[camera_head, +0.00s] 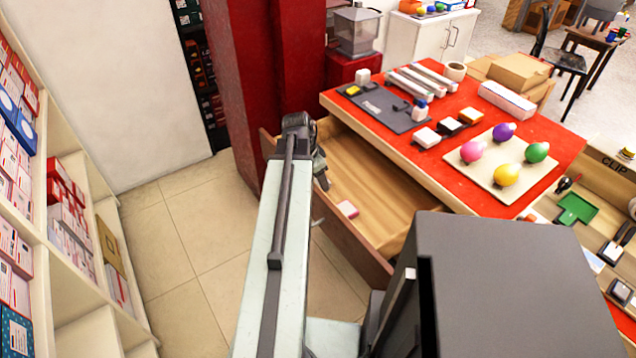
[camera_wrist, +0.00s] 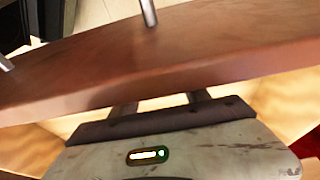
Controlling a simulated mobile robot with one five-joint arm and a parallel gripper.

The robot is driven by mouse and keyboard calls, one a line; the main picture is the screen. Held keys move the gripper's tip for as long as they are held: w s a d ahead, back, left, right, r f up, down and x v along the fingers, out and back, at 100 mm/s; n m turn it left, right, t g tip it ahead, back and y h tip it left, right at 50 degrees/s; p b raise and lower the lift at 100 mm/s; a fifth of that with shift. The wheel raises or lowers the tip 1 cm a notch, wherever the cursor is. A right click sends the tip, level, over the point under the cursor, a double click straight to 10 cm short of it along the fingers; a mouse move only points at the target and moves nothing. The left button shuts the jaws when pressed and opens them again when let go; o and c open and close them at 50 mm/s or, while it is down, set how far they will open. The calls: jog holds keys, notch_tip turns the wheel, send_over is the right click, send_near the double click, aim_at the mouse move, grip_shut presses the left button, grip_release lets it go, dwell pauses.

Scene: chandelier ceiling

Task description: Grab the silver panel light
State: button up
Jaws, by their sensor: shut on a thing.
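My gripper (camera_head: 322,178) is at the front board (camera_head: 340,238) of an open wooden drawer, at its far end. In the wrist view, my two fingers (camera_wrist: 161,105) run side by side to the drawer's front board (camera_wrist: 170,58), which hides their tips. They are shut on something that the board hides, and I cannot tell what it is. Long silver bars (camera_head: 411,84) lie on the red tabletop. I cannot tell whether one of them is the silver panel light, and no other thing is clearly it.
The red-topped table (camera_head: 395,140) carries a board with colored bulbs (camera_head: 505,150) and a dark mat (camera_head: 385,105). A pink and white box (camera_head: 347,208) lies in the drawer. A red pillar (camera_head: 255,70) stands behind. Shelves (camera_head: 60,250) line the left, with free floor (camera_head: 205,225) between.

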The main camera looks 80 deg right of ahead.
jog(key=shift+r, duration=0.1)
notch_tip(320, 180, up, 10)
jog(key=p, duration=1)
